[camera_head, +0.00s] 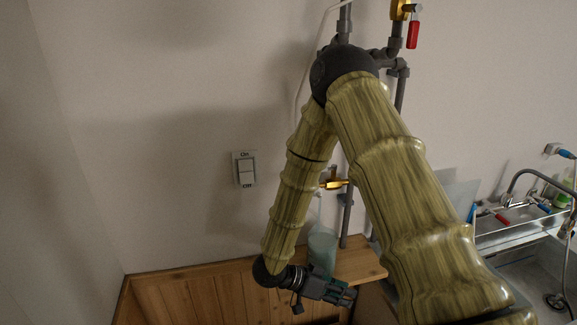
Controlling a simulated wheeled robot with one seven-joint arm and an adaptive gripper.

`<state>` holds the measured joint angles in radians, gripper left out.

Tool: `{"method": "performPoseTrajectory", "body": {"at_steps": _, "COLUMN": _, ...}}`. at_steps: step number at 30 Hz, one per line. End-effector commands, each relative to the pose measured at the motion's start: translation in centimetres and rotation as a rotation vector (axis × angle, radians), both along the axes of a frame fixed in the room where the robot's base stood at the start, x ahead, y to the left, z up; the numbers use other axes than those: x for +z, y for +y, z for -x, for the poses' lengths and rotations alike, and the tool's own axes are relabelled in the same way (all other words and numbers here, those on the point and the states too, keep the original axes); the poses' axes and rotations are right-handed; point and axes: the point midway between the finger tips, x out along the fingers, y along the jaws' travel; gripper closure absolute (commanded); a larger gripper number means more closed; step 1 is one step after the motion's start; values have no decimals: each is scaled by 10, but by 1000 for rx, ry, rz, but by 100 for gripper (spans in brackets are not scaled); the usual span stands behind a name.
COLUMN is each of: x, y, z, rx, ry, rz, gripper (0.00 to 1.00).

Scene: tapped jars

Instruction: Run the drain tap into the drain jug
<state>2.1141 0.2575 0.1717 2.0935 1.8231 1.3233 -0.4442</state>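A brass tap (335,184) sits on the grey wall pipe, partly hidden behind my arm. A pale, translucent bluish jug (322,243) stands below it on a wooden ledge. A faint pale streak shows between the tap's outlet and the jug; I cannot tell whether it is running water. The jug's fill level is unclear. My gripper (346,296) is low in the picture, in front of and below the jug, pointing right. It looks apart from the tap. Its fingers are small and dark, and I cannot tell whether they are open.
The wooden ledge (360,262) ends just right of the jug. A brass valve with a red handle (413,34) is on the pipe at the top. An On/Off wall switch (244,169) is at left. A sink (540,270) with taps and a hose is at right.

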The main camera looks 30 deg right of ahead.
Motion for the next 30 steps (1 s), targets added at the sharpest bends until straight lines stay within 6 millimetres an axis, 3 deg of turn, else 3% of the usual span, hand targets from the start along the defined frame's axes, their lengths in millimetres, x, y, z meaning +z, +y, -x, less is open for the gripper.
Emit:
{"method": "performPoseTrajectory", "body": {"at_steps": 3, "x": 24, "y": 7, "z": 0, "rx": -86, "ry": 10, "rz": 0, "gripper": 66}}
{"method": "performPoseTrajectory", "body": {"at_steps": 12, "x": 83, "y": 27, "z": -27, "rx": -247, "ry": -4, "rz": -48, "gripper": 66}}
{"method": "performPoseTrajectory", "body": {"at_steps": 17, "x": 106, "y": 30, "z": -62, "rx": -238, "ry": -69, "rz": -81, "gripper": 66}}
{"method": "performPoseTrajectory", "body": {"at_steps": 23, "x": 151, "y": 34, "z": -110, "rx": -227, "ry": -161, "rz": -130, "gripper": 66}}
{"method": "performPoseTrajectory", "body": {"at_steps": 26, "x": 182, "y": 36, "z": -137, "rx": -221, "ry": -219, "rz": -160, "gripper": 66}}
{"method": "performPoseTrajectory", "body": {"at_steps": 30, "x": 238, "y": 38, "z": -177, "rx": -208, "ry": -313, "rz": -208, "gripper": 66}}
